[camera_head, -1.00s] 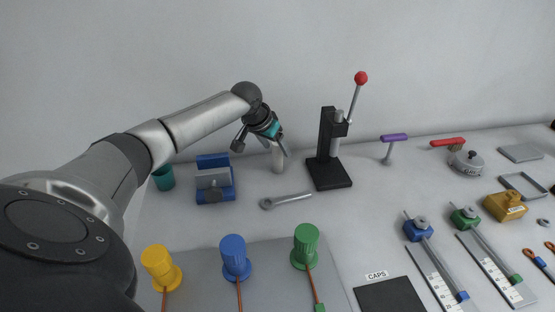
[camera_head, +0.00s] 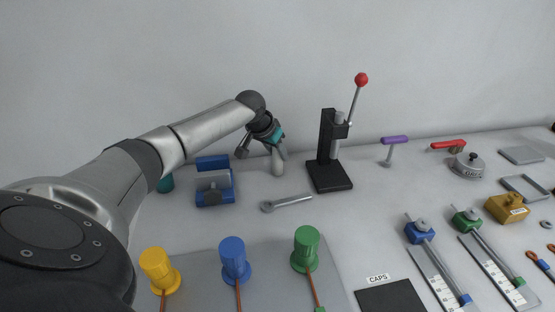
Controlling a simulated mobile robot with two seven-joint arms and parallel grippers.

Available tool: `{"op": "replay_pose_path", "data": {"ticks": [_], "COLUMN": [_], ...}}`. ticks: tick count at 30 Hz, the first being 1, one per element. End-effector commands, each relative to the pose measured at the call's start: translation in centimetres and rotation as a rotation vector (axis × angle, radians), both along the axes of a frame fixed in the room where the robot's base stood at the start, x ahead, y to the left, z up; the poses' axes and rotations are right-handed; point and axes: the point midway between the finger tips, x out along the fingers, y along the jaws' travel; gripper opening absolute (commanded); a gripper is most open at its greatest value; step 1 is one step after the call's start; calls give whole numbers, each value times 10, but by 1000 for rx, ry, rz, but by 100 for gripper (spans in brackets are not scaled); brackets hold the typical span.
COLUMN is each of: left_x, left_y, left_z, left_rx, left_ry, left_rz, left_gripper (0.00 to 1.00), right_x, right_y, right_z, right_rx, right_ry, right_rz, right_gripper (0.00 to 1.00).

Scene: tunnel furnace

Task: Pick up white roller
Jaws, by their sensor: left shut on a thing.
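The white roller (camera_head: 278,167) is a small pale upright cylinder on the grey table, between the blue clamp block and the black lever press. My left gripper (camera_head: 279,151) reaches it from above and is shut on its upper part, which the fingers partly hide. The roller's lower end shows below the fingers and looks to be at table height; I cannot tell whether it touches the table. My right gripper is not in view.
The black press (camera_head: 330,172) with a red-knobbed lever stands close right. A blue clamp block (camera_head: 214,186) stands left, a wrench (camera_head: 288,203) lies in front. Yellow, blue and green knobs (camera_head: 306,248) stand nearer. A wall rises behind.

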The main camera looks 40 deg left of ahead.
Motion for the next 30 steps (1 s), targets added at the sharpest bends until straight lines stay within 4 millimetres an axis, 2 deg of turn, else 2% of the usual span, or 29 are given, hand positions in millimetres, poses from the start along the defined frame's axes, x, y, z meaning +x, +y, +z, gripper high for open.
{"op": "replay_pose_path", "data": {"ticks": [1,5,20,23,26,30], "left_x": [0,0,0,1,1,1], "left_y": [0,0,0,1,0,1], "left_z": [0,0,2,10,27,64], "left_rx": [0,0,0,0,1,1], "left_ry": [0,1,-2,-4,-5,-8], "left_rz": [0,0,0,0,0,0], "left_gripper": [13,0,0,0,0,0], "right_x": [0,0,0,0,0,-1], "right_y": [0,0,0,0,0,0], "right_z": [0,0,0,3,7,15], "right_rx": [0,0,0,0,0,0], "right_ry": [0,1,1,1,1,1], "right_rz": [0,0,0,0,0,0], "right_gripper": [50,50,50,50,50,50]}}
